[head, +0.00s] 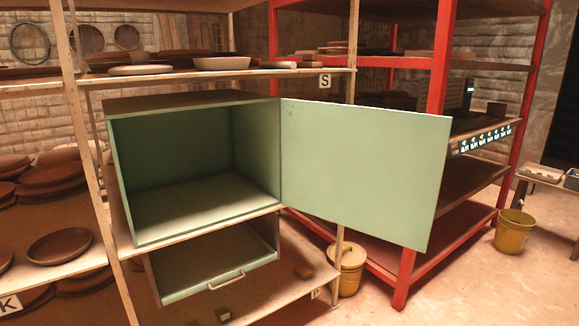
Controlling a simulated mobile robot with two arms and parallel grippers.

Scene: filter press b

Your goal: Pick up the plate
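Several plate-like dishes are in the head view, and I cannot tell which one the task means. A brown round plate (58,246) lies alone near the front of the left shelf. More brown dishes (52,172) are stacked behind it. A pale flat plate (140,70) lies on the upper shelf, left of a pale bowl (222,63). The green cabinet (195,208) stands open and its compartment looks empty. Neither of my grippers is in view.
The cabinet's green door (365,170) is swung out to the right, in front of the red rack (395,270). Below is a drawer with a handle (227,279). Yellow buckets (348,268) (513,232) stand on the floor. Floor at the lower right is clear.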

